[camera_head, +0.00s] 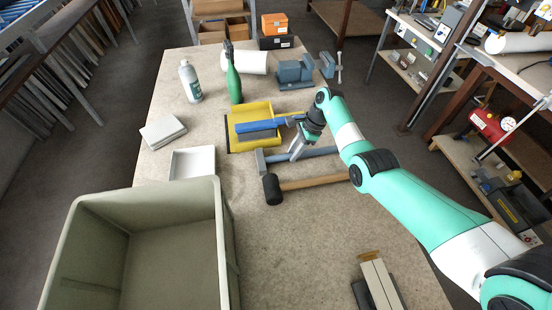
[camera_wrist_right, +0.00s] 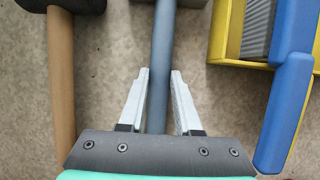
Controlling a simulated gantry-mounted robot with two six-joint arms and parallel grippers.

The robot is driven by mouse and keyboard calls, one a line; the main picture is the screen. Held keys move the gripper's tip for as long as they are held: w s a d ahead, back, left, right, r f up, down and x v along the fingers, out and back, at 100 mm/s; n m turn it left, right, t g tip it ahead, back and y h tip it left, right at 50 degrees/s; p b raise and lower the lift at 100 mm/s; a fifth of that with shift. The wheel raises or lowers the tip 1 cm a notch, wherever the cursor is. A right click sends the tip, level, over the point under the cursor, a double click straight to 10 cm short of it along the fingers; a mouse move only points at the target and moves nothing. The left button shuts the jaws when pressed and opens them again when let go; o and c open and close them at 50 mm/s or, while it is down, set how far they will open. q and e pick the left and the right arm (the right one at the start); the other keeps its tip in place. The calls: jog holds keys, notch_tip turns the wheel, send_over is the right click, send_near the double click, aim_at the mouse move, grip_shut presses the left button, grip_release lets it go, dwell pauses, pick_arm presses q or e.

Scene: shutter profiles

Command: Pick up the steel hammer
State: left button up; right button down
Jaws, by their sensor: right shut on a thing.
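The steel hammer has a grey head (camera_head: 260,161) and a blue-grey handle (camera_head: 322,152); it lies across the middle of the table, head to the left. My right gripper (camera_head: 294,156) reaches down from above and is shut on the handle. In the right wrist view the fingertips (camera_wrist_right: 160,72) are on both sides of the handle (camera_wrist_right: 163,40), and the hammer's head is at the top edge, partly cut off. I cannot tell any gap between hammer and table. My left gripper is not in view.
A mallet (camera_head: 271,189) with a wooden handle lies just nearer than the hammer. A yellow dustpan (camera_head: 236,116) with a blue brush (camera_head: 258,126) lies just beyond it. A large grey-green crate (camera_head: 150,202) stands at front left. A white tray (camera_head: 192,163), bottles and a vise (camera_head: 294,73) stand around.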

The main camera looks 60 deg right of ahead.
jog(key=shift+r, duration=0.15)
jog(key=shift+r, duration=0.3)
notch_tip(320, 180, up, 3)
jog(key=p, duration=0.2)
jog(key=shift+s+a+r+p, duration=0.1)
jog(key=shift+s+r+p, duration=0.1)
jog(key=shift+p, duration=0.15)
jog(key=s+a+r+p, duration=0.7)
jog(key=s+p, duration=0.4)
jog(key=p, duration=0.4)
jog(key=shift+a+r, duration=0.15)
jog(key=shift+r, duration=0.75)
